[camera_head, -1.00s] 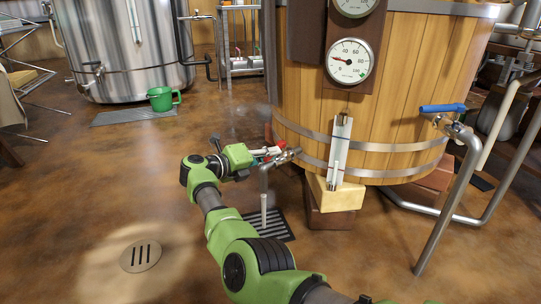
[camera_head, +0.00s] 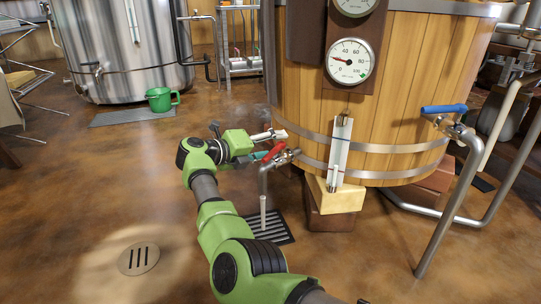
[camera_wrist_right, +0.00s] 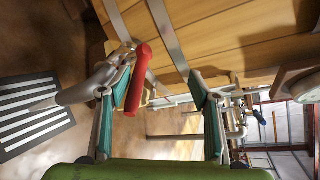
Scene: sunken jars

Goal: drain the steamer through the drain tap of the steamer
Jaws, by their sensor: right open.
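The steamer appears to be the wooden vat (camera_head: 405,75) with steel hoops and dial gauges. Its drain tap (camera_head: 291,156), low on its left side, has a red lever handle (camera_head: 274,152) and a pipe bending down over a floor grate. My right gripper (camera_head: 268,146) is open at the tap, one finger above the red handle and one teal-padded finger near it. In the right wrist view, the red handle (camera_wrist_right: 138,78) lies beside the left finger, inside the open gap (camera_wrist_right: 160,95); contact cannot be told. My left gripper is out of view.
The slotted floor grate (camera_head: 270,228) lies below the pipe. A blue-handled valve (camera_head: 443,109) with slanting pipes is at the right. A steel tank (camera_head: 120,50) and green jug (camera_head: 162,98) stand at the back left. A round floor drain (camera_head: 139,256) lies front left.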

